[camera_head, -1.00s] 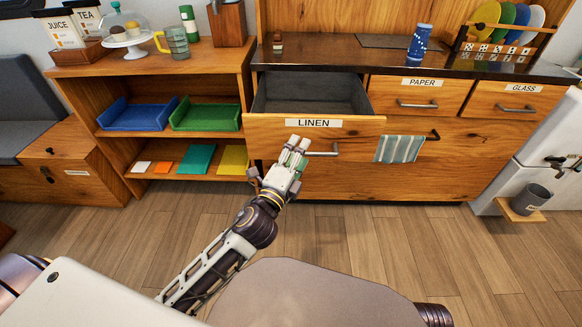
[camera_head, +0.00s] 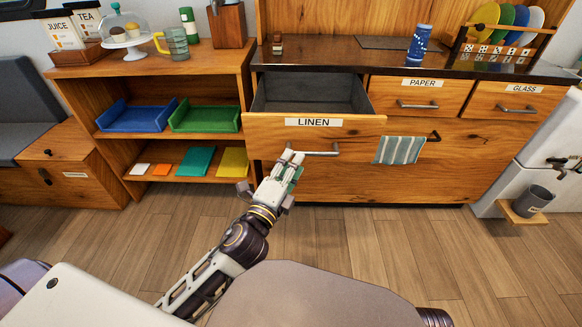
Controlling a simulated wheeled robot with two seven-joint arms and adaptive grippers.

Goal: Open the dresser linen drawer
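The wooden dresser's linen drawer (camera_head: 350,124), labelled LINEN, is pulled out, and its grey inside shows empty. Its metal handle (camera_head: 322,152) is on the front, below the label. My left gripper (camera_head: 291,158) is just below and left of the handle, its fingertips close to the handle's left end. I cannot tell whether they touch it or how far the fingers are apart. My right gripper is not in view.
The paper drawer (camera_head: 420,93) and glass drawer (camera_head: 517,101) are shut. A striped towel (camera_head: 399,150) hangs on a lower handle to the right. A shelf unit with blue (camera_head: 137,116) and green trays (camera_head: 205,117) stands left. The wooden floor (camera_head: 390,235) in front is clear.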

